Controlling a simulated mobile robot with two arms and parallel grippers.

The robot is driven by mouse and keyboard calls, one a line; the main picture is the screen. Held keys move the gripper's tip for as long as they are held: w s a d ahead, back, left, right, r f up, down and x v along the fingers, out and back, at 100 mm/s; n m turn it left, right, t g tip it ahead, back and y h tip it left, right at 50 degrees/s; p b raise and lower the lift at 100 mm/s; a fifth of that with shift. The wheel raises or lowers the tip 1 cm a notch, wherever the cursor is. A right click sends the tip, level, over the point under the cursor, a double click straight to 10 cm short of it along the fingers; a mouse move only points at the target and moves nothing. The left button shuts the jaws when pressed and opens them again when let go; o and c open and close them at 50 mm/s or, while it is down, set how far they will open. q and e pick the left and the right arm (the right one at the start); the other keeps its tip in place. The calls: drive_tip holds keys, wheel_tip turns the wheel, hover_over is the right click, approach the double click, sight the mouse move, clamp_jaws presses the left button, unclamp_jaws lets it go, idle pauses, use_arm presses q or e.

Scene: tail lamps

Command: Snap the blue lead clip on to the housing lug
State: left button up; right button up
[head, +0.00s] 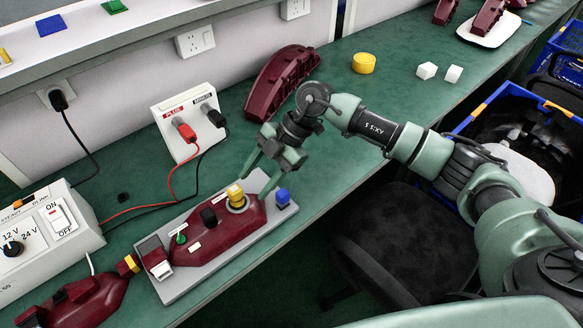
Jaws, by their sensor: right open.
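A dark red lamp housing (212,248) lies on a grey plate (185,288) on the green bench. A small blue block (283,196), which looks like the lead clip, sits at the plate's right end, apart from the housing. The housing carries a yellow piece (235,192) in a pale ring, a black piece (208,216) and a small green piece (181,238). I cannot tell which part is the lug. My right gripper (258,183) is open and empty, pointing down just above the yellow piece, left of the blue block. My left gripper is out of view.
A white panel with red and black plugs (188,122) stands behind, its leads lying on the bench. A power supply (45,235) is at left.

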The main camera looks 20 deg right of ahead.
sight(283, 192)
drive_tip(key=d+f+m+h, duration=0.15)
drive_tip(key=d+h, duration=0.25)
drive_tip(key=d, duration=0.5)
drive_tip(key=shift+g, duration=0.3)
drive_tip(key=x, duration=0.4)
drive_tip(key=p+x, duration=0.1)
drive_tip(key=x, duration=0.2)
drive_tip(key=shift+w+a, duration=0.35)
drive_tip(key=shift+a, duration=0.1)
clamp_jaws()
